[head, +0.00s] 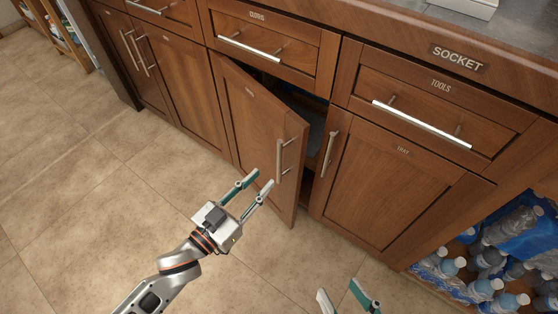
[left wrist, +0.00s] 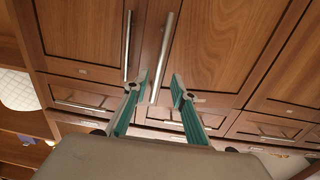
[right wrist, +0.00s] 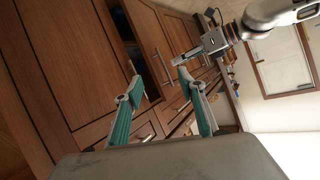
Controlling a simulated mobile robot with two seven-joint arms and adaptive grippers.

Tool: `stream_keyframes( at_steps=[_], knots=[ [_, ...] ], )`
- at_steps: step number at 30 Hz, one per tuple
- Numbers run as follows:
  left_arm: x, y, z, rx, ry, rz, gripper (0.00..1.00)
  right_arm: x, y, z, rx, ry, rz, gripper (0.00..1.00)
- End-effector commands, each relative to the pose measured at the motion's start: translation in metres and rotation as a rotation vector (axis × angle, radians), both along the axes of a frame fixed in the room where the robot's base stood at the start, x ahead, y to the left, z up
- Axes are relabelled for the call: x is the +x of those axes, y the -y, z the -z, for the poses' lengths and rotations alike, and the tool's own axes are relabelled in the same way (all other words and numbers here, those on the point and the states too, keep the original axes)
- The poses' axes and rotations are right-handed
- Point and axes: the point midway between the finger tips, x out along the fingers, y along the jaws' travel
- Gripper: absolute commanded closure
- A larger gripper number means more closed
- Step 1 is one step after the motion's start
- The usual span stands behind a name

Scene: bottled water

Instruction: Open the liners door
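A wooden cabinet door (head: 258,135) under the second drawer stands partly open, swung outward, with a dark gap along its right edge. Its label is too small to read, so I cannot confirm it is the liners door. Its vertical metal handle (head: 283,158) is near its free edge. My left gripper (head: 262,179) is open and empty, just left of and below that handle, apart from it. In the left wrist view a bar handle (left wrist: 164,60) shows between and beyond the open fingers (left wrist: 162,85). My right gripper (head: 346,298) is open and empty at the bottom; its fingers show in the right wrist view (right wrist: 160,90).
The closed tray door (head: 390,185) and its handle (head: 328,155) are right of the gap. Drawers (head: 265,45) run above, under the counter (head: 470,50). Bottled water packs (head: 500,265) stand at lower right. The tiled floor (head: 90,200) is clear at left.

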Motion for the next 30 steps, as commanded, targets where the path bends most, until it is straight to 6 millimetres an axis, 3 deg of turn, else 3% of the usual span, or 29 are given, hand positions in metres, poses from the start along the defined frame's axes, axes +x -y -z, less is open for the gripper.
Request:
stream_keyframes(
  at_steps=[1, 19, 30],
  knots=[
    [0.000, 0.002, 0.008, -0.001, -0.004, 0.008, 0.74, -0.001, 0.000, 0.004, 0.007, -0.009, 0.003, 0.60],
    [0.056, 0.046, 0.005, -0.005, 0.005, 0.015, 0.74, -0.008, -0.020, 0.007, 0.174, -0.050, 0.056, 0.60],
    [0.065, 0.052, 0.002, -0.004, 0.007, 0.014, 0.74, -0.007, -0.023, 0.005, 0.206, -0.051, 0.069, 0.60]
  ],
)
